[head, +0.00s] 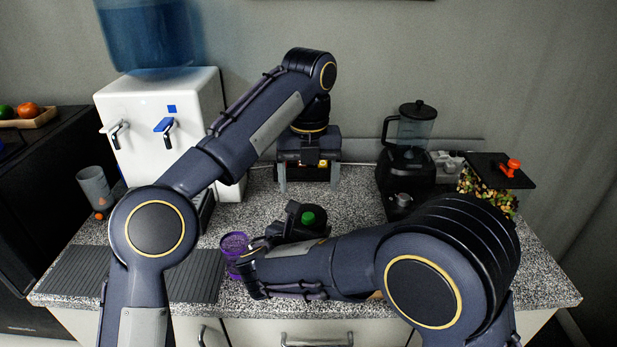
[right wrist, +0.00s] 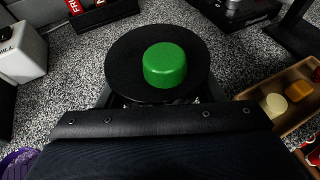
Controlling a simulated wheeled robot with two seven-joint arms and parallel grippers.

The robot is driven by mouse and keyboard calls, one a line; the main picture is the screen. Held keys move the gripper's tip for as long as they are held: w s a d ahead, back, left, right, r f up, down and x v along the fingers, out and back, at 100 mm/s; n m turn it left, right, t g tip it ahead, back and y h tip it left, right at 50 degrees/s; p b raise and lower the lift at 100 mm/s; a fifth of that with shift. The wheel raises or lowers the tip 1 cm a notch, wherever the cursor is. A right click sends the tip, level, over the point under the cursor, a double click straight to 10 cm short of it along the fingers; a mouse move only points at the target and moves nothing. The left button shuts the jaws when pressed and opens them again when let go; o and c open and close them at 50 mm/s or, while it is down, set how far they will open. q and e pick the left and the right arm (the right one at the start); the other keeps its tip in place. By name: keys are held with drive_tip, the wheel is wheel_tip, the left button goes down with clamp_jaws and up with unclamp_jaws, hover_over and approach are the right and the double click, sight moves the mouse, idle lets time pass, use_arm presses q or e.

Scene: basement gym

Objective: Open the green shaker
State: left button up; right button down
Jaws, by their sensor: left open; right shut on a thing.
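The green shaker shows in the head view as a green cap (head: 307,217) just beyond my right forearm. The cap is on. My left gripper (head: 309,174) points down, open and empty, with its two fingers wide apart. It is behind the shaker, towards the back of the counter.
A purple cup (head: 234,243) stands left of my right wrist. A white water dispenser (head: 165,130) is at the left, a black blender (head: 408,150) at the right. A wooden tray (right wrist: 295,125) lies right of the shaker. Speckled counter (head: 355,205) is clear between shaker and blender.

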sight(309, 215)
use_arm(q)
drive_tip(key=shift+f+m, duration=0.3)
drive_tip(key=shift+f, duration=0.1)
wheel_tip(309, 215, down, 7)
drive_tip(key=shift+f, duration=0.1)
drive_tip(key=c, duration=0.7)
drive_tip(key=o, duration=1)
